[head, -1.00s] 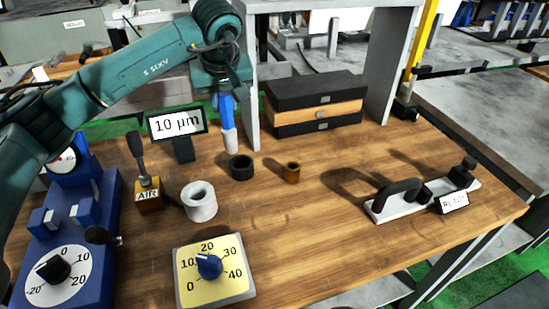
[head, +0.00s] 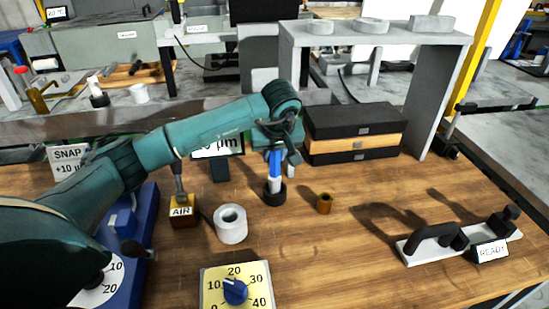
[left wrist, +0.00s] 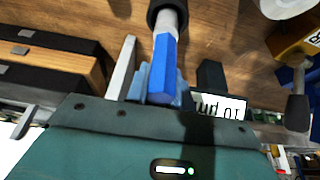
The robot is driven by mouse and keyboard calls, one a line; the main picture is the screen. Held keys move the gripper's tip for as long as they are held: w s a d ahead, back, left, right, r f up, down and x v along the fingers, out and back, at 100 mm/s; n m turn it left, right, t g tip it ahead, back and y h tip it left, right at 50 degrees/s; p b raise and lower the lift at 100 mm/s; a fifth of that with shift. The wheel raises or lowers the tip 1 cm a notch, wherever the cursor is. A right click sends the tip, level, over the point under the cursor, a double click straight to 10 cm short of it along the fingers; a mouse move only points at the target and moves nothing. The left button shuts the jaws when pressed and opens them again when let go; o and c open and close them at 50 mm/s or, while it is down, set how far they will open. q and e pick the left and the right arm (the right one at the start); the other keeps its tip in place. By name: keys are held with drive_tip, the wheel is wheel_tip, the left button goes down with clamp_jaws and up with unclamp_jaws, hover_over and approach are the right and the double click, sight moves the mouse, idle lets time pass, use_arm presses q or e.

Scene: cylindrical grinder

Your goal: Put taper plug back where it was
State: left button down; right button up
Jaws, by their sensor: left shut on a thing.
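The taper plug has a blue handle and a pale grey-white lower end (head: 274,184). My left gripper (head: 277,156) is shut on its blue handle and holds it upright, tip down. The black ring holder (head: 275,195) stands on the wooden bench directly under it. The plug's lower end meets the ring's opening; how deep it sits is hidden. In the left wrist view the blue handle (left wrist: 164,62) runs from the gripper to the grey end (left wrist: 173,20) at the black ring (left wrist: 155,13). My right gripper is not in view.
A drawer stack (head: 352,147) and a display (head: 220,165) stand behind. A yellow dial plate (head: 236,287) is in front.

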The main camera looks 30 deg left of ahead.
use_arm(q)
drive_tip(key=shift+f, duration=0.85)
drive_tip(key=c, duration=1.7)
unclamp_jaws()
drive_tip(key=shift+f, duration=0.2)
drive_tip(key=o, duration=0.5)
drive_tip(key=shift+r, duration=0.15)
drive_tip(key=shift+r, duration=0.2)
drive_tip(key=v, duration=1.1)
drive_tip(key=shift+s+d+r+b, duration=0.15)
drive_tip(key=shift+d+r+b, duration=0.05)
drive_tip(key=shift+r+b, duration=0.15)
